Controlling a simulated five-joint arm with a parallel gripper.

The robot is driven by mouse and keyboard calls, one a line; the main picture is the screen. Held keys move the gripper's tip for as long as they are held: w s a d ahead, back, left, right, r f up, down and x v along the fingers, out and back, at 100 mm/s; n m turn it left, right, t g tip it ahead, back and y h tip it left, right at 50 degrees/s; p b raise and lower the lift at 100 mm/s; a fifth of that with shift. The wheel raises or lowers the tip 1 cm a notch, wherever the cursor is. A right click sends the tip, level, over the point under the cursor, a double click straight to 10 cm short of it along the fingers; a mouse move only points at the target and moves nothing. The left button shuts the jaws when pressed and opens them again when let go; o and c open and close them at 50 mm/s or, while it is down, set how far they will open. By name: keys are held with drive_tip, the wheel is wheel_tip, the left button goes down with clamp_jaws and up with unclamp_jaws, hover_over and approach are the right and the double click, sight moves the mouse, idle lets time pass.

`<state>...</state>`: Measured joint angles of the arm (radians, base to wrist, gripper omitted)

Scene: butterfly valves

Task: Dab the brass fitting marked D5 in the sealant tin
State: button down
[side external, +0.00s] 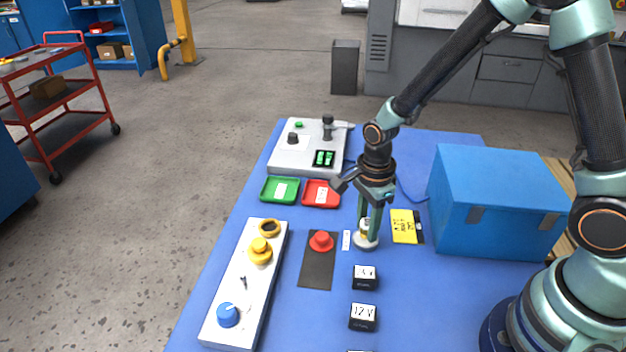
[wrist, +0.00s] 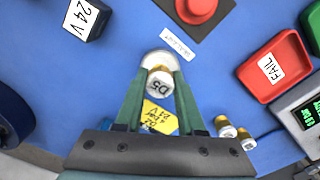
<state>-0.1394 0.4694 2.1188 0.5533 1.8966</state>
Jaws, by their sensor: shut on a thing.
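The brass fitting marked D5 (wrist: 159,84) has a white top with its mark facing the wrist camera. My gripper (wrist: 159,92) is shut on it, one green finger on each side. In the side view my gripper (side external: 370,217) points straight down with the fitting (side external: 364,225) between its fingertips. A round pale grey tin (wrist: 160,58), seemingly the sealant tin, is directly at the fitting; it also shows in the side view (side external: 366,243) below the fingers. The fitting appears upright, at or just over the tin's mouth. I cannot tell whether it touches the sealant.
A label strip (side external: 346,240), red button (side external: 321,241) and yellow card (side external: 405,226) lie close. Green (side external: 280,189) and red (side external: 321,194) trays are farther back. A blue box (side external: 498,200) stands right; black blocks (side external: 364,317) are in front.

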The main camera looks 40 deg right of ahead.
sight(368, 222)
drive_tip(key=shift+f, duration=0.6)
idle(1.4)
drive_tip(key=shift+r, duration=0.1)
drive_tip(key=shift+r, duration=3.5)
